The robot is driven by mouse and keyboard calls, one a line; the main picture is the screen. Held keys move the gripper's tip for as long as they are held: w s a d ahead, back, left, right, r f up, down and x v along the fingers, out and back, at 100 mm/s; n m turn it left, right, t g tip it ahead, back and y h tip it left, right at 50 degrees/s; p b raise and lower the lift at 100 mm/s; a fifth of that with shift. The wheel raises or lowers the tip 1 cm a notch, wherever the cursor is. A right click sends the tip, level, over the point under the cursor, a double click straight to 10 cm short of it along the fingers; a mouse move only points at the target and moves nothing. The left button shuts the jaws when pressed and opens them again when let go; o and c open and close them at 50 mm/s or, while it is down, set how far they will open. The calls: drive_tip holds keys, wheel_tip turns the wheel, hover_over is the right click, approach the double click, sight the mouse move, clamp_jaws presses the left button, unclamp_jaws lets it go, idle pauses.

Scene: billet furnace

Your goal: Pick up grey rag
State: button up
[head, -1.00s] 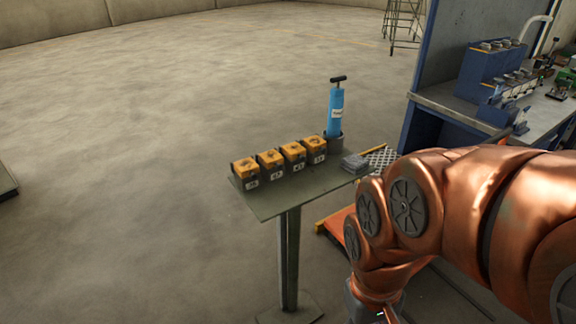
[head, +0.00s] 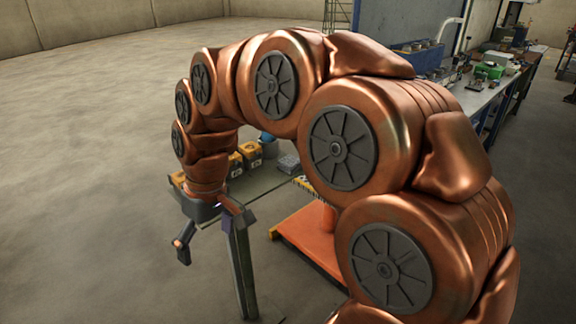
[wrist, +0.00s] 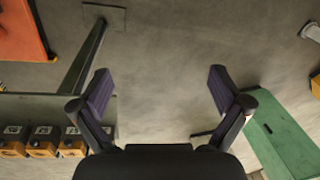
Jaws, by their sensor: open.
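The grey rag (head: 289,163) looks like a small folded grey stack on the right part of the small table (head: 262,186) in the head view. My arm arches in front of the table and hides part of it. My gripper (head: 213,238) hangs on the near left side of the table, pointing down, with its fingers spread and nothing between them. It is apart from the rag. In the wrist view my gripper (wrist: 160,85) is open over bare floor, with the table edge (wrist: 30,103) on the left. I cannot see the rag in that view.
Yellow-and-black boxes (head: 250,150) stand on the table; they also show in the wrist view (wrist: 42,142). A blue cylinder (head: 268,143) is partly hidden behind my arm. An orange platform (head: 306,238) lies beside the table. A green panel (wrist: 285,135) is at right in the wrist view.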

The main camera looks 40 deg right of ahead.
drive_tip(key=w+d+r+t, duration=0.1)
drive_tip(key=w+d+r, duration=0.1)
drive_tip(key=w+d, duration=0.6)
drive_tip(key=m+t+h, duration=0.1)
drive_tip(key=m+t, duration=0.1)
drive_tip(key=t, duration=0.1)
approach(290, 160)
drive_tip(key=shift+w+a+f, duration=0.3)
drive_tip(key=shift+f, duration=0.2)
drive_tip(key=shift+w+a+f, duration=0.3)
drive_tip(key=shift+w+f, duration=0.05)
drive_tip(key=shift+f, duration=0.1)
drive_tip(key=shift+d+f, duration=0.2)
drive_tip(key=shift+x, duration=1.1)
drive_tip(key=shift+s+d+p+x, duration=0.15)
drive_tip(key=shift+p+x, duration=0.55)
drive_tip(key=shift+x, duration=0.6)
drive_tip(key=shift+s+d+p+x, duration=0.15)
drive_tip(key=shift+p+x, duration=0.5)
drive_tip(key=shift+x, duration=0.65)
drive_tip(key=shift+f, duration=0.1)
drive_tip(key=c, duration=1.2)
